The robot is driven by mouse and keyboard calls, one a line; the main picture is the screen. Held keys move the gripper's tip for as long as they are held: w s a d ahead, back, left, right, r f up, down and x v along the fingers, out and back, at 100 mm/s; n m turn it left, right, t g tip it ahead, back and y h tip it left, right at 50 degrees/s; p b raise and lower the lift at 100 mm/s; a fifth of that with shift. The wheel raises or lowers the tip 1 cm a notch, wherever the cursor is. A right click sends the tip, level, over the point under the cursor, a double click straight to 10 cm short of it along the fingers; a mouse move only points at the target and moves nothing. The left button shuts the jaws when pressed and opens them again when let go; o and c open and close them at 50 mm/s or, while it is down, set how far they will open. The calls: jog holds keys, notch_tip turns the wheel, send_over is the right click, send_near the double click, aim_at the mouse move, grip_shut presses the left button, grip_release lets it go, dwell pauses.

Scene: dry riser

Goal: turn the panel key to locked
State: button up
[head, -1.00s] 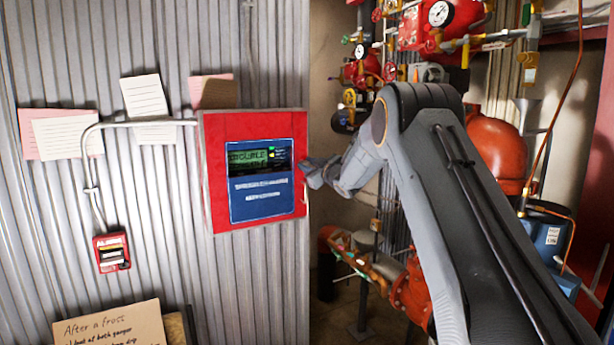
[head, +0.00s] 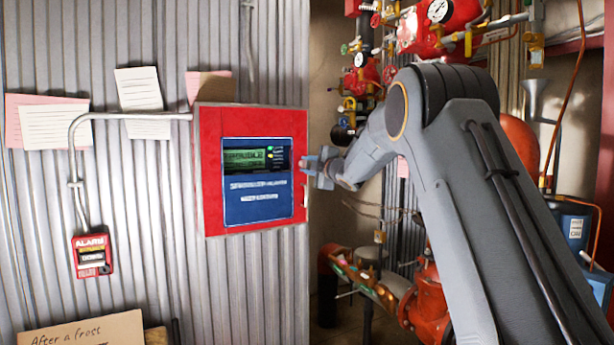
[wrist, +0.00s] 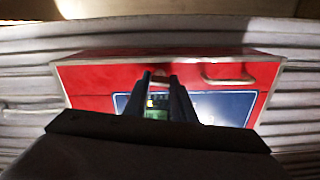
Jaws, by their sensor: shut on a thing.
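The red panel (head: 208,170) hangs on the corrugated wall. Its blue face (head: 258,208) carries a green display (head: 245,160) with dark text reading something like "TROUBLE". My gripper (head: 318,168) is at the panel's right side, at about display height. In the wrist view, my gripper (wrist: 159,80) has its two dark fingers close together over the panel's red side (wrist: 105,80). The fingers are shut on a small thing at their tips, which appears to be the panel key. The key is mostly hidden, and its turn position cannot be read.
A metal handle (wrist: 228,77) stands out from the panel's side, beside my fingers. A red alarm box (head: 92,255) with conduit is at left. Red valves and gauges (head: 440,25) and pipework crowd the right, behind my arm. Papers are pinned to the wall.

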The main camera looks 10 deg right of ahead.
jog(key=shift+f+n+b, duration=0.1)
jog(key=shift+n+b, duration=0.75)
jog(key=shift+n, duration=0.05)
jog(key=o, duration=1.1)
jog(key=shift+c, duration=0.2)
jog(key=b+v, duration=0.1)
jog(key=v, duration=0.6)
jog(key=shift+s+d, duration=0.15)
jog(key=shift+s, duration=0.2)
